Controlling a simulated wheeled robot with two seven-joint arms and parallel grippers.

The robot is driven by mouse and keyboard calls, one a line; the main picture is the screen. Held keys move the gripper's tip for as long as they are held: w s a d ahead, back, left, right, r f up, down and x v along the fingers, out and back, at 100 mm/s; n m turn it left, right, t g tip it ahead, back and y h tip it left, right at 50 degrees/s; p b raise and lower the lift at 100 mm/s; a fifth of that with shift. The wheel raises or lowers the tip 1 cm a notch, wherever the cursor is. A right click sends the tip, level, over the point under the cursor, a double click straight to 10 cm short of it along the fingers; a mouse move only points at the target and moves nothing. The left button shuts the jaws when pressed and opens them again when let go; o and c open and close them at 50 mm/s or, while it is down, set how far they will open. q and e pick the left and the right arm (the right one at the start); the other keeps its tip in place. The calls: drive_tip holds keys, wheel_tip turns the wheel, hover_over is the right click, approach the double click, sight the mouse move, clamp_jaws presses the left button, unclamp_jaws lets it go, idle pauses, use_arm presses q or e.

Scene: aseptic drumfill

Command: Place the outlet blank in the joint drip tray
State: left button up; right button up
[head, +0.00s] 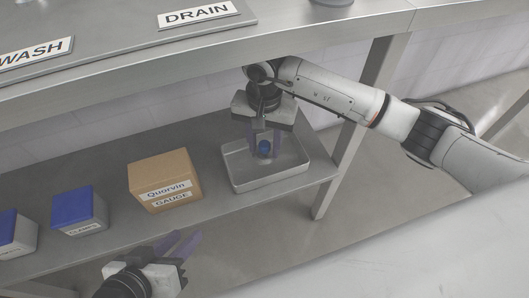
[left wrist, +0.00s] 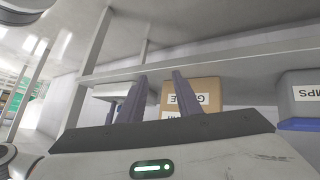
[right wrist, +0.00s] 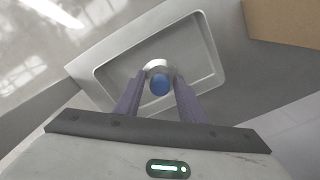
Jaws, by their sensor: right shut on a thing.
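The outlet blank (right wrist: 159,84) shows as a blue round piece with a pale metal rim between my right fingers. It also shows as a small blue spot in the head view (head: 264,147). My right gripper (right wrist: 159,88) is shut on it, pointing down over the joint drip tray. The tray (head: 240,182) is a shallow grey metal pan on the lower shelf; its rim also shows in the right wrist view (right wrist: 215,50). I cannot tell whether the blank touches the tray floor. My left gripper (head: 180,244) is open and empty in front of the shelf, away from the tray.
A cardboard gauge box (head: 165,180) stands left of the tray on the lower shelf (head: 120,225). Blue-lidded bins, including the clamps bin (head: 80,212), stand further left. The upper bench (head: 290,35) overhangs the shelf, and a table leg (head: 350,130) stands right of the tray.

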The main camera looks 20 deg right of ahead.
sight(264, 152)
wheel_tip(264, 152, down, 3)
drive_tip(key=shift+r+b, duration=0.1)
drive_tip(key=shift+b, duration=0.35)
drive_tip(key=shift+f, duration=0.2)
drive_tip(key=shift+r, duration=0.1)
drive_tip(key=shift+f, duration=0.25)
use_arm(q)
drive_tip(key=shift+w+d+r, duration=0.15)
drive_tip(key=shift+d+r, duration=0.25)
drive_tip(key=shift+r, duration=0.1)
use_arm(e)
drive_tip(key=o, duration=1.1)
drive_tip(key=shift+r, duration=0.1)
use_arm(q)
drive_tip(key=shift+r, duration=0.1)
use_arm(e)
drive_tip(key=shift+o, duration=0.2)
